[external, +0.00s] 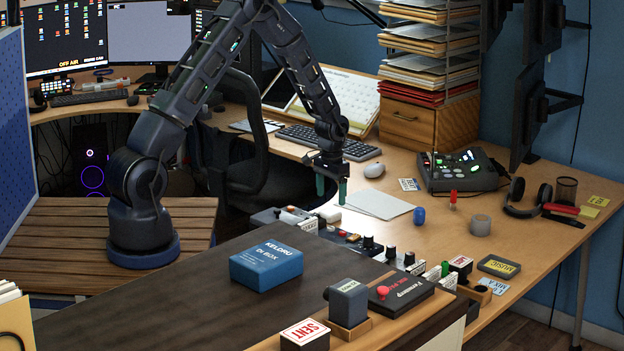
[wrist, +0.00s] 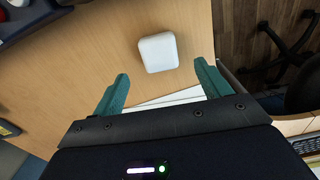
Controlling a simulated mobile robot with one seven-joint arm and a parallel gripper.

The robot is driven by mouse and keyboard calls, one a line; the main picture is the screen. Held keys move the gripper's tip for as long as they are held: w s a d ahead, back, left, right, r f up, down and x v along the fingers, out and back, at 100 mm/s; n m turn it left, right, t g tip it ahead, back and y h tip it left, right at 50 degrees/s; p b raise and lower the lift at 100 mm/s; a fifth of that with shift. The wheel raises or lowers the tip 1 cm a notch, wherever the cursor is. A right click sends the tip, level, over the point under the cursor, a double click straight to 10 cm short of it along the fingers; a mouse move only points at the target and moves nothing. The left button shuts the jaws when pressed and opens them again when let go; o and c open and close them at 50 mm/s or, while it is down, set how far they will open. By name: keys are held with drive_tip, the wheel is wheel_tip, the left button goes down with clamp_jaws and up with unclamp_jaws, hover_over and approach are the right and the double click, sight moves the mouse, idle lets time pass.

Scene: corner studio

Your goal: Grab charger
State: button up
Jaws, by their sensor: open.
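The charger (wrist: 158,52) is a small white rounded block lying on the wooden desk in the wrist view. It lies just past my fingertips, roughly centred between them. My gripper (wrist: 161,72) is open with its two green fingers apart and nothing between them. In the external view my gripper (external: 331,191) hangs pointing down over the desk. A white block (external: 328,214) just below the fingers there looks like the charger; its lower part is partly hidden behind the equipment at the raised counter's edge.
White paper sheets (external: 376,205) lie right of my gripper. A row of control boxes (external: 350,238) lines the dark raised counter (external: 190,285). A mouse (external: 374,170), a keyboard (external: 328,141) and a blue object (external: 419,216) are nearby on the desk. A chair (external: 262,165) stands behind.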

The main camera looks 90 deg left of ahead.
sight(330, 211)
drive_tip(key=shift+s+d+f, duration=0.15)
drive_tip(key=shift+f, duration=2.5)
drive_tip(key=shift+c, duration=0.3)
drive_tip(key=c, duration=1.1)
